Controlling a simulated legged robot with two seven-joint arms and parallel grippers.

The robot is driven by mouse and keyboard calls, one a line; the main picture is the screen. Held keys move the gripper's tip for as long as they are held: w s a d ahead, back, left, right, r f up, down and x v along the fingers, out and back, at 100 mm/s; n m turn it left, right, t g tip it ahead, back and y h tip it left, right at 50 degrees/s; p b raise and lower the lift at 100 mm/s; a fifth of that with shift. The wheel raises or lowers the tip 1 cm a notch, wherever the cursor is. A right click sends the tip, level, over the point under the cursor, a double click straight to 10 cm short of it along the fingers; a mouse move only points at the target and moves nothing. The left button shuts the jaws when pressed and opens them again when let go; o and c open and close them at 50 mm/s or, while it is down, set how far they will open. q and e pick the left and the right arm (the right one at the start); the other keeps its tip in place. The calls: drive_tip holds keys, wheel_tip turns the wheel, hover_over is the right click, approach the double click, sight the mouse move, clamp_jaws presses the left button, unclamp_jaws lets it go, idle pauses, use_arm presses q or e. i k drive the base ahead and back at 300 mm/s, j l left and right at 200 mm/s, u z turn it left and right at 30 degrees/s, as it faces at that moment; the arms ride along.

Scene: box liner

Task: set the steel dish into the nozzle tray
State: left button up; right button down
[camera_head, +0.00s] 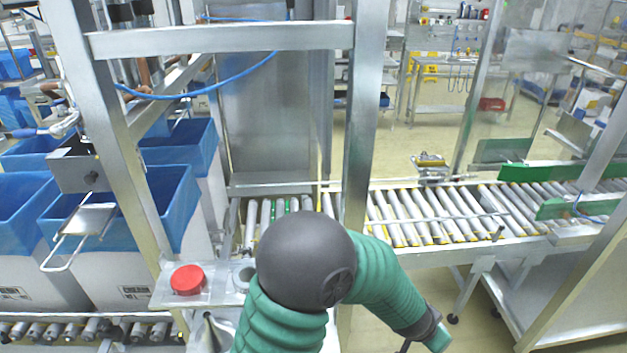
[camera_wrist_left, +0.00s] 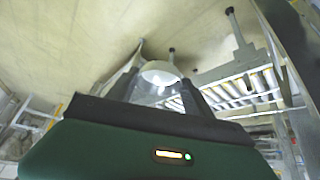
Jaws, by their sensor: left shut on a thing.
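My left gripper (camera_wrist_left: 158,92) fills the lower wrist view, with its two dark fingers pointing away. It is shut on a pale, shiny rounded thing, which looks like the steel dish (camera_wrist_left: 160,72); its lower part is partly hidden by the fingers. In the head view, my left arm's dark elbow and green sleeve cross the lower middle, but its gripper and the dish do not show clearly. I cannot tell for sure which thing is the nozzle tray; a small steel tray (camera_head: 87,219) with a wire loop is fixed to the frame at left. My right gripper is not in view.
A steel frame (camera_head: 362,120) stands in front of me. A roller conveyor (camera_head: 430,215) runs to the right. Blue-lined boxes (camera_head: 160,210) stand at left. A red cap (camera_head: 187,280) sits on a small plate beside my arm. Open floor (camera_head: 420,290) lies below the conveyor.

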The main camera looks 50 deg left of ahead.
sight(89, 219)
drive_tip(key=k+j+z, duration=0.25)
drive_tip(key=z, duration=0.15)
drive_tip(key=k+j+z, duration=0.15)
drive_tip(key=z, duration=0.25)
drive_tip(key=k+z, duration=0.4)
drive_tip(key=k+u, duration=0.25)
drive_tip(key=k, duration=0.2)
drive_tip(key=k+j+u, duration=0.25)
drive_tip(key=k, duration=0.15)
drive_tip(key=k+j+u, duration=0.2)
drive_tip(key=k, duration=0.25)
drive_tip(key=k+j+u, duration=0.25)
drive_tip(key=k, duration=0.15)
